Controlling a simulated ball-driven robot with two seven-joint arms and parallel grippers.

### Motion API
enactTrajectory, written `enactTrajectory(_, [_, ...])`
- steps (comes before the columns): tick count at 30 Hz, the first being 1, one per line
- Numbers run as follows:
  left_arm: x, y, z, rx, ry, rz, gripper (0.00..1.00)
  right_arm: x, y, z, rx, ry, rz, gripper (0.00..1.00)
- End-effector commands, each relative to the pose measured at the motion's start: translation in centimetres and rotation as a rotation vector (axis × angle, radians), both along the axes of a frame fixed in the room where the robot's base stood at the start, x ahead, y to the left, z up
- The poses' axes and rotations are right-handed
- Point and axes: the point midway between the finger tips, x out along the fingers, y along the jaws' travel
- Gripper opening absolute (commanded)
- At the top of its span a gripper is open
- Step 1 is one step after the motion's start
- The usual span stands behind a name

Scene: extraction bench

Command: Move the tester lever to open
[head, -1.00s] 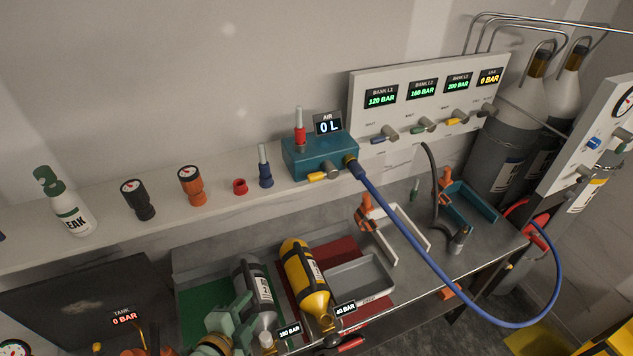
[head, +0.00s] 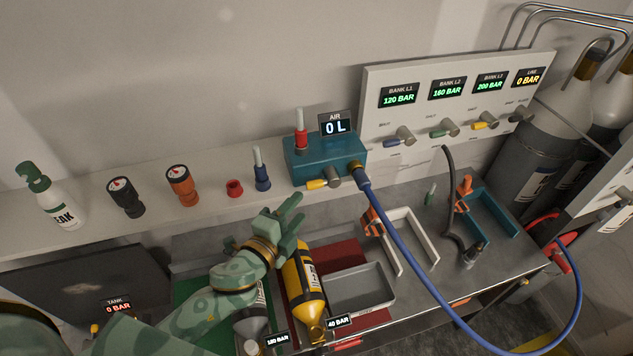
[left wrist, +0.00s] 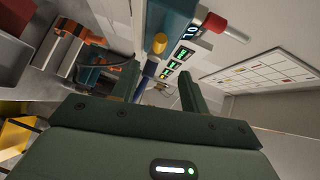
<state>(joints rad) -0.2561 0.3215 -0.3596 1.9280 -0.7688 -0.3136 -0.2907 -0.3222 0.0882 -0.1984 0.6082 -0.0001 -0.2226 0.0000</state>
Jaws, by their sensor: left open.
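The tester is a teal box (head: 325,160) on the back shelf, with an AIR display (head: 335,125) reading 0 L. Its lever has a yellow handle (head: 317,184) on the front face, pointing left in the head view. In the left wrist view the teal box (left wrist: 170,20) is at the top, and the yellow lever tip (left wrist: 158,43) shows beyond and between my fingers. My left gripper (head: 293,212) is open and empty, below and left of the lever, apart from it. Its fingers also show in the left wrist view (left wrist: 160,88). My right gripper is not in view.
A blue hose (head: 400,235) runs from the tester's right side down over the bench. A yellow cylinder (head: 303,280) lies below my left gripper.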

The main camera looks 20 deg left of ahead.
Motion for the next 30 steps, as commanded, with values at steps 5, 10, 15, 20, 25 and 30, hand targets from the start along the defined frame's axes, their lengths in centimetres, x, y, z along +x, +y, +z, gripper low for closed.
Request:
enactTrajectory(5, [4.6,-0.9,-0.4,0.000,-0.002,0.000,0.45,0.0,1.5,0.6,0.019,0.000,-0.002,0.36])
enactTrajectory(10, [7.4,-1.5,-1.0,0.000,0.000,0.000,0.45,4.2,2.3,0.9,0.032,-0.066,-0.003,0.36])
enactTrajectory(15, [8.7,-1.7,-1.2,-0.001,0.001,0.000,0.45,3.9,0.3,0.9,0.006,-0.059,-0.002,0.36])
enactTrajectory(20, [8.9,-1.8,-1.2,-0.001,0.001,0.000,0.45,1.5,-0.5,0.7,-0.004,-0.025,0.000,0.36])
enactTrajectory(25, [8.8,-1.8,-1.2,-0.001,0.001,0.000,0.34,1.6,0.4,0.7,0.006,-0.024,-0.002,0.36])
enactTrajectory(30, [8.8,-1.8,-1.2,-0.001,0.001,-0.001,0.01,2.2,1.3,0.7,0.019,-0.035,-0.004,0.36])
